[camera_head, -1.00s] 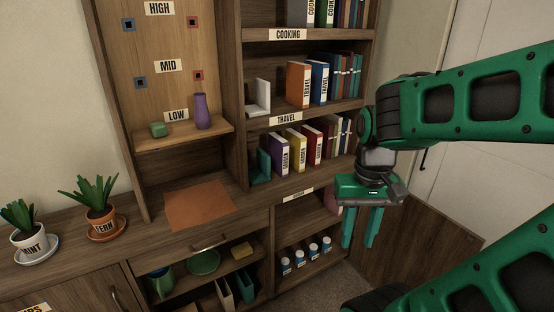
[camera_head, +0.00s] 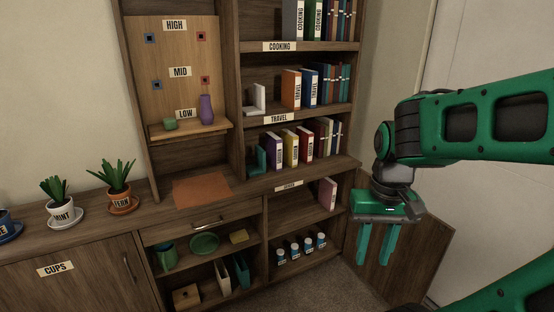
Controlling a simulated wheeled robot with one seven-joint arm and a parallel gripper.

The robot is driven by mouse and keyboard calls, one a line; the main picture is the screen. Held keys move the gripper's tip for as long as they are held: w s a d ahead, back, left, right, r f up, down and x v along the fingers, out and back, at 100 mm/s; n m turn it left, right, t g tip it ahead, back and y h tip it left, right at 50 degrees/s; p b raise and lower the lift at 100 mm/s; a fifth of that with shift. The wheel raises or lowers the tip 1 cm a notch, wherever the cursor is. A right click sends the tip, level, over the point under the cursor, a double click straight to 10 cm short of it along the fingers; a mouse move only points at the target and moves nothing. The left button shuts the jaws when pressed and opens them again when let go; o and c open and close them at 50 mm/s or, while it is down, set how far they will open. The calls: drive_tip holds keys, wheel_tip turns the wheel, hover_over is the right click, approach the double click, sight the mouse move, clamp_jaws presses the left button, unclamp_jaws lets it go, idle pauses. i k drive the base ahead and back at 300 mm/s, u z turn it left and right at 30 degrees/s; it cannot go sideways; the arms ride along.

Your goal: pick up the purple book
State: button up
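The purple book (camera_head: 274,151) stands upright on the shelf below the TRAVEL label, at the left end of a row of books. A teal bookend (camera_head: 259,159) is just to its left and a yellow book (camera_head: 291,149) just to its right. Its spine faces outward with a white label. My gripper (camera_head: 378,246) points down in front of the shelf unit's right side, well apart from the purple book. Its two green fingers are spread with a gap between them, and nothing is between them.
An orange blotter (camera_head: 203,190) lies on the desk top, with potted plants (camera_head: 120,188) to its left. A pink book (camera_head: 327,194) stands on the shelf below, above several small bottles (camera_head: 308,243). An open cabinet door (camera_head: 415,256) is behind my gripper.

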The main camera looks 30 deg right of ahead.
sight(274, 143)
drive_tip(key=z, duration=0.25)
drive_tip(key=i, duration=1.15)
drive_tip(key=z, duration=0.35)
